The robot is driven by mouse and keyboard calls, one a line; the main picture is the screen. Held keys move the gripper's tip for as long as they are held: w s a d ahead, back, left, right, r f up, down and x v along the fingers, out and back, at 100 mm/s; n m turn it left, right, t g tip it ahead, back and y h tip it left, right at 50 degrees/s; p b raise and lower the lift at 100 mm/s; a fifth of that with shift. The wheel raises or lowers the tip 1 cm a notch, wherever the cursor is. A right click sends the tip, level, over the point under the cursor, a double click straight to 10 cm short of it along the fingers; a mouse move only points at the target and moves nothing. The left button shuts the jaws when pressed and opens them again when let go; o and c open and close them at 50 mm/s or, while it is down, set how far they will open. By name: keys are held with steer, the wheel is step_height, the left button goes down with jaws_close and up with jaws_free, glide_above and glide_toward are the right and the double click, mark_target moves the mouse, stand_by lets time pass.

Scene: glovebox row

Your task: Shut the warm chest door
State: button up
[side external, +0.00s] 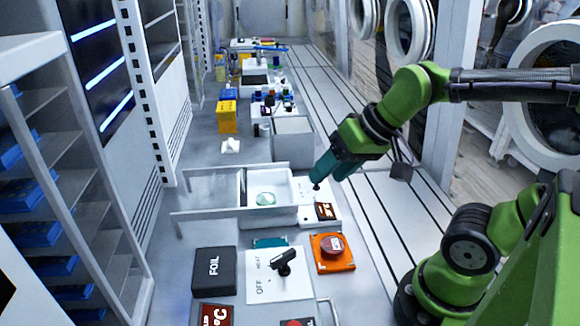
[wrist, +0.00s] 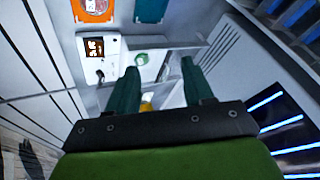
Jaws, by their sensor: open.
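The warm chest appears to be the low white unit (side external: 246,188) with a small lit orange display (side external: 325,211) at its right. Its inside shows, with a pale green round dish (side external: 265,198) in it. Clear panels with pale rails (side external: 205,214) stick out to the left; I cannot tell which part is the door. In the wrist view the display (wrist: 95,48) and dish (wrist: 141,58) show beyond my fingers, with a clear panel (wrist: 186,52) to their right. My gripper (side external: 316,186) has teal fingers, spread and empty (wrist: 160,68), above the unit's right side. Their contact is unclear.
A grey box (side external: 292,143) stands just behind the unit. In front are an orange base with a red button (side external: 331,248), a HEAT/OFF switch plate (side external: 270,287) and a black FOIL box (side external: 214,270).

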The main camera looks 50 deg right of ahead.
steer(key=w, duration=0.4)
steer(key=w+n+g, duration=0.1)
steer(key=w, duration=0.3)
steer(key=w+n+g, duration=0.1)
steer(key=w, duration=0.3)
steer(key=shift+d+f, duration=0.25)
steer(key=shift+d, duration=0.15)
jaws_close()
steer(key=n+g, duration=0.2)
steer(key=n, duration=0.9)
glide_above(239, 190)
step_height(239, 190, down, 3)
steer(key=shift+y, duration=0.4)
steer(key=x, duration=0.8)
steer(key=shift+w+a+f, duration=0.15)
steer(key=shift+w+a, duration=0.15)
steer(key=shift+w, duration=0.1)
steer(key=shift+s+d+f, duration=0.3)
steer(key=shift+s+d, duration=0.15)
steer(key=shift+d, duration=0.05)
steer(key=shift+s+d+f, duration=0.25)
steer(key=shift+s+d, duration=0.15)
steer(key=shift+d, duration=0.05)
steer(key=shift+s+d+f, duration=0.1)
steer(key=shift+s+d, duration=0.25)
steer(key=shift+s, duration=0.05)
